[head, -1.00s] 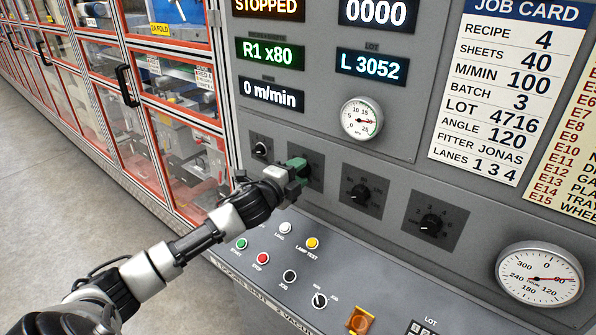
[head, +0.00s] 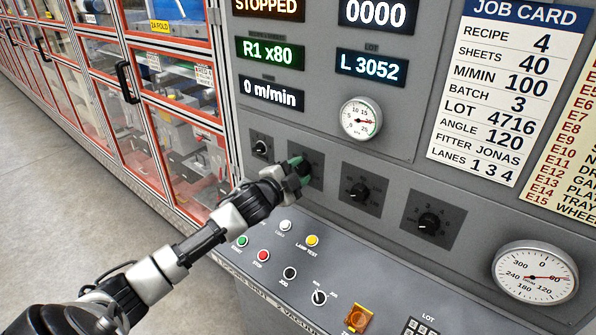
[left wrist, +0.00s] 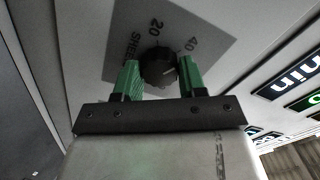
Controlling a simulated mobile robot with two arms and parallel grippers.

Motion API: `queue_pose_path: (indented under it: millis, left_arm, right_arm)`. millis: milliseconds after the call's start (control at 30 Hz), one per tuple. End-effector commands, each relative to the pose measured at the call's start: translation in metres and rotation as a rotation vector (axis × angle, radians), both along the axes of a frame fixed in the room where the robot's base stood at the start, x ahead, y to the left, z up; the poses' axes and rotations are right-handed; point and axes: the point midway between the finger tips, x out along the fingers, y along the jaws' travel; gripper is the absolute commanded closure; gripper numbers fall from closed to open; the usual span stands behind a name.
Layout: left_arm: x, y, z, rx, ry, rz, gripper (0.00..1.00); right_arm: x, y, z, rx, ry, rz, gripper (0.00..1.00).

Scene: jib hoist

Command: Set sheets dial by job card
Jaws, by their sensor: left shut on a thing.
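The sheets dial (left wrist: 158,68) is a black round knob on a grey square plate (left wrist: 185,15). The plate shows 20, 40 and part of the word SHEETS in the left wrist view. A short pale mark on the knob points to the right, towards the 40 side; its exact setting is hard to read. My left gripper (left wrist: 158,78) is shut on the dial, one green finger on each side. In the head view the left gripper (head: 298,174) hides most of the dial. The job card (head: 502,95) reads SHEETS 40. My right gripper is out of view.
A small dial (head: 261,146) sits left of the gripper, and two dials (head: 360,190) (head: 428,223) sit to its right. Below is a sloping desk with buttons, including a yellow one (head: 312,240). Red-framed guard doors (head: 180,130) stand at the left.

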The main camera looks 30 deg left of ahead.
Motion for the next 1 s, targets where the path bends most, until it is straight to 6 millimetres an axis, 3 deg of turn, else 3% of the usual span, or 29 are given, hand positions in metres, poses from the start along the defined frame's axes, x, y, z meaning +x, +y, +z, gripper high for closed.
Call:
queue_pose_path:
  millis: [233, 267, 400, 767, 1000]
  left_arm:
    - [0.0, 0.0, -0.001, 0.001, 0.002, 0.001, 0.83]
    - [0.0, 0.0, -0.001, 0.001, 0.002, 0.001, 0.54]
    - [0.0, 0.0, -0.001, 0.001, 0.002, 0.001, 0.33]
    - [-0.005, 0.001, -0.002, 0.002, 0.002, 0.0, 0.33]
    - [-0.042, 0.004, -0.007, 0.003, 0.004, 0.0, 0.33]
  right_arm:
    - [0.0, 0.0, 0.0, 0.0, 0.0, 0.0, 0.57]
    - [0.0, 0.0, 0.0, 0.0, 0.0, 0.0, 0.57]
    - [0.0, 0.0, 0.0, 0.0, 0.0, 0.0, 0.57]
    - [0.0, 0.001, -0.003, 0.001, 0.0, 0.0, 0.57]
    - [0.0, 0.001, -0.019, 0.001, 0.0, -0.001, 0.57]
